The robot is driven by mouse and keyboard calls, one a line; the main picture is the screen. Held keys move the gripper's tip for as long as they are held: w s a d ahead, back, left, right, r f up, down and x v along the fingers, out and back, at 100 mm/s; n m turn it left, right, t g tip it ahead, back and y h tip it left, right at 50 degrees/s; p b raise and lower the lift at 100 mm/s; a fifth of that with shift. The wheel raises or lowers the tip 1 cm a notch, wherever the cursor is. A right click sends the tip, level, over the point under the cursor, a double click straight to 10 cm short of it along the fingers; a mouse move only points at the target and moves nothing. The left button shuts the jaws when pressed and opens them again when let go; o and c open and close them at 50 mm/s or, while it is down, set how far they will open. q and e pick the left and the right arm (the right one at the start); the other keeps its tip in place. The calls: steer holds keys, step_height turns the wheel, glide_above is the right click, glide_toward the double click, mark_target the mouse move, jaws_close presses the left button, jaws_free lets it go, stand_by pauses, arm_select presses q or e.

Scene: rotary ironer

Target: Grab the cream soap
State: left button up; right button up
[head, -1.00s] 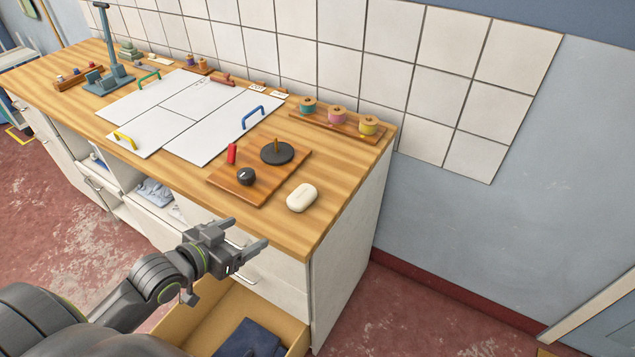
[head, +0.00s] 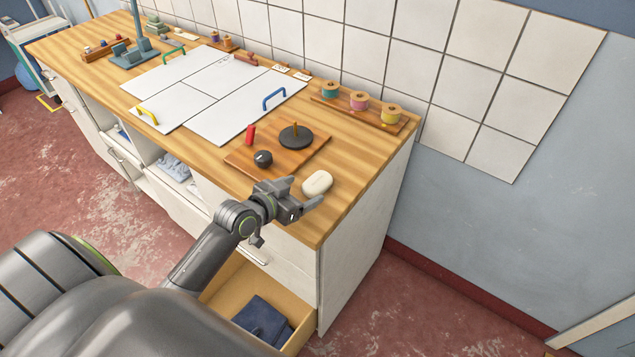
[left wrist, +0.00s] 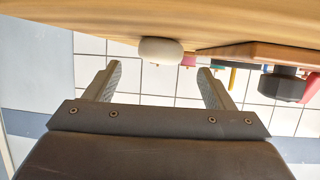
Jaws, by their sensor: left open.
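The cream soap (head: 317,183) is a pale rounded bar lying on the wooden counter near its front right corner, just right of the wooden board. My left gripper (head: 305,198) is at the counter's front edge, close in front of the soap. In the left wrist view the picture is upside down; the soap (left wrist: 160,50) lies ahead, between the lines of the two open fingers of my left gripper (left wrist: 158,82). Nothing is between the fingers. My right gripper is out of view.
The wooden board (head: 290,160) carries a black knob (head: 263,158), a dark disc with a peg (head: 296,138) and a red piece (head: 251,134). A spool rack (head: 358,113) stands behind. An open drawer (head: 225,290) with dark blue cloth (head: 262,320) is below my arm.

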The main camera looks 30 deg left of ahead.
mark_target(310, 187)
arm_select(q)
steer(key=shift+p+x, duration=0.7)
steer(key=shift+x, duration=2.15)
steer(key=shift+s, duration=0.1)
steer(key=c, duration=1.1)
